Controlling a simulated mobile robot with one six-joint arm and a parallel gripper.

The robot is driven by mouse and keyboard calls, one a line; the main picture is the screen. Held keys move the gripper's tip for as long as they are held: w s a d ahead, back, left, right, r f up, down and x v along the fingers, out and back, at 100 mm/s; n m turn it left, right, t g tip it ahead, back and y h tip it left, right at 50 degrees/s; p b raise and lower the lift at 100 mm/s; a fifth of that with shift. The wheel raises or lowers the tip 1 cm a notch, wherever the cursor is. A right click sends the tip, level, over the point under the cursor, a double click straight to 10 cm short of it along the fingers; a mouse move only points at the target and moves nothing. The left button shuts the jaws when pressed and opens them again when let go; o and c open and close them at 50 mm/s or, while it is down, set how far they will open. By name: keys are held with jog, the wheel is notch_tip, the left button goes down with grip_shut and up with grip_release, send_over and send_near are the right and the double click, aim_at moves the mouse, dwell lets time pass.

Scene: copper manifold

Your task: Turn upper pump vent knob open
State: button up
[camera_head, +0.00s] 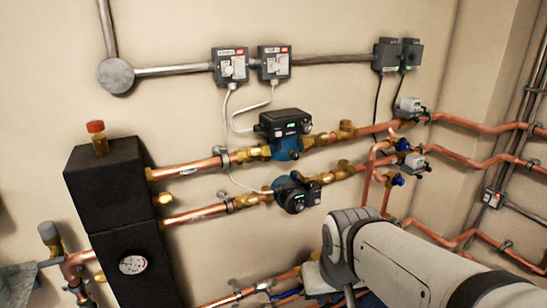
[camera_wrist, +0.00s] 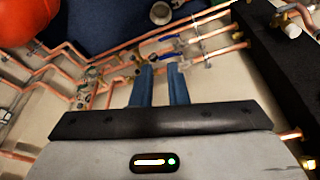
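The upper pump (camera_head: 285,148) has a blue body and a black control head with a small green display. It sits on the upper copper pipe in the head view. A small dark round part (camera_head: 306,125) shows at its right side, but I cannot tell whether this is the vent knob or how it is turned. My gripper (camera_wrist: 161,68) shows two blue fingers apart with nothing clearly between them. In the head view my white arm is at the lower right, below both pumps and apart from the upper one. The fingers are not clear there.
The lower pump (camera_head: 296,192) sits just under the upper one. A black block (camera_head: 115,195) with a gauge stands at left. Blue-handled valves (camera_head: 402,144) and copper pipes are at right. In the wrist view, pipes lie beyond the fingers and a large red object (camera_wrist: 22,18) fills a corner.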

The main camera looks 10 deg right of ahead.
jog(key=o, duration=0.4)
jog(key=w+d+t, duration=0.1)
jog(key=w, duration=0.2)
jog(key=w+d+r+t+h, duration=0.1)
jog(key=w+d+t, duration=0.1)
jog(key=w, duration=0.2)
jog(key=w+d+r+t, duration=0.1)
jog(key=w, duration=0.2)
jog(key=shift+w+d+h+b, duration=0.3)
jog(key=shift+w+d+b, duration=0.05)
jog(key=shift+w+b, duration=0.05)
jog(key=shift+o, duration=0.9)
jog(key=w+d+r+t, duration=0.1)
jog(key=w+r+t, duration=0.1)
jog(key=w, duration=0.4)
jog(key=shift+w+d+r+n+t, duration=0.25)
jog(key=shift+d+r+n+t, duration=0.1)
jog(key=shift+t, duration=0.45)
jog(key=n+t+y+b, duration=0.2)
jog(key=n+t+y, duration=0.35)
jog(key=y, duration=0.25)
send_near(296, 157)
jog(key=w, duration=0.1)
jog(key=shift+t, duration=0.35)
jog(key=x, duration=0.5)
jog(key=p+x, duration=0.1)
jog(key=x, duration=0.2)
jog(key=shift+a+f, duration=0.25)
jog(key=shift+f, duration=0.05)
jog(key=shift+c, duration=0.4)
